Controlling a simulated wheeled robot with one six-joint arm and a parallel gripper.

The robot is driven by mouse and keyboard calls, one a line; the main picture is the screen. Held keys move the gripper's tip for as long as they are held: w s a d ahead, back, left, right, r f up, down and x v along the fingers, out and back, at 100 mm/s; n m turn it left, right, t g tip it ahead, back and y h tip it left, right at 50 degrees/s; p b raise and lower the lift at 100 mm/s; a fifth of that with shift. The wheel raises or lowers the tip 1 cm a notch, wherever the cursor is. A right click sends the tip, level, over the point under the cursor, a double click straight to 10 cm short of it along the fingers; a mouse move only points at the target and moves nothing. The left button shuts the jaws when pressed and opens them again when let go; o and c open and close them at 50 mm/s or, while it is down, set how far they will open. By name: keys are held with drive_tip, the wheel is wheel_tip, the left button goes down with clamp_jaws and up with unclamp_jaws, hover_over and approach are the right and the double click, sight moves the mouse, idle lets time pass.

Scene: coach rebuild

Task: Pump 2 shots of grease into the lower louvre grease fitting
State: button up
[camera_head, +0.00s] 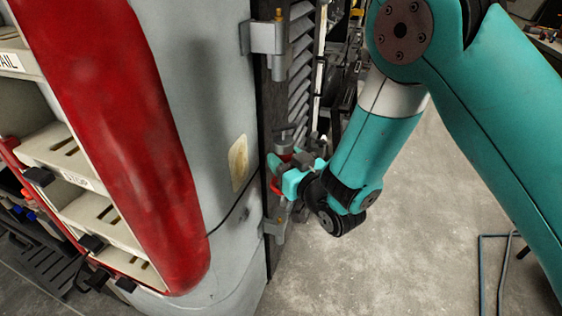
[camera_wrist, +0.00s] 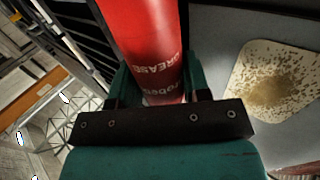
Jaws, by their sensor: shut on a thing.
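My gripper (camera_head: 288,172) is shut on a red grease gun (camera_wrist: 148,45), which carries the word GREASE in the wrist view. In the head view the grease gun (camera_head: 275,186) shows only in small red and grey parts around my jaws, beside the louvre edge. The lower hinge bracket (camera_head: 273,229) is just below my gripper. A small brass-coloured tip (camera_head: 282,220) shows near this bracket; I cannot tell whether it is the lower grease fitting or touches the gun. A similar brass tip (camera_head: 279,13) sits atop the upper hinge bracket (camera_head: 264,37).
The grey coach panel (camera_head: 215,120) with a red stripe (camera_head: 130,130) stands left of my gripper. A stained pale plate (camera_head: 239,163) is on it, also in the wrist view (camera_wrist: 270,90). Dark louvre slats (camera_head: 300,70) rise behind. The concrete floor (camera_head: 400,250) at right is mostly clear.

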drive_tip(key=shift+s+d+f+b, duration=0.15)
drive_tip(key=shift+s+d+b, duration=0.15)
drive_tip(key=shift+d+b, duration=0.6)
drive_tip(key=shift+s+d+r+p, duration=0.1)
drive_tip(key=shift+r+p, duration=0.2)
drive_tip(key=shift+s+d+f+p, duration=0.1)
drive_tip(key=shift+s+d+p, duration=0.25)
drive_tip(key=shift+d, duration=0.4)
drive_tip(key=shift+s+d+r+p, duration=0.1)
drive_tip(key=shift+s+d+p, duration=0.1)
drive_tip(key=shift+d+p, duration=0.45)
drive_tip(key=shift+s+d+f+p, duration=0.1)
drive_tip(key=shift+s+d+p, duration=0.15)
drive_tip(key=shift+d, duration=0.65)
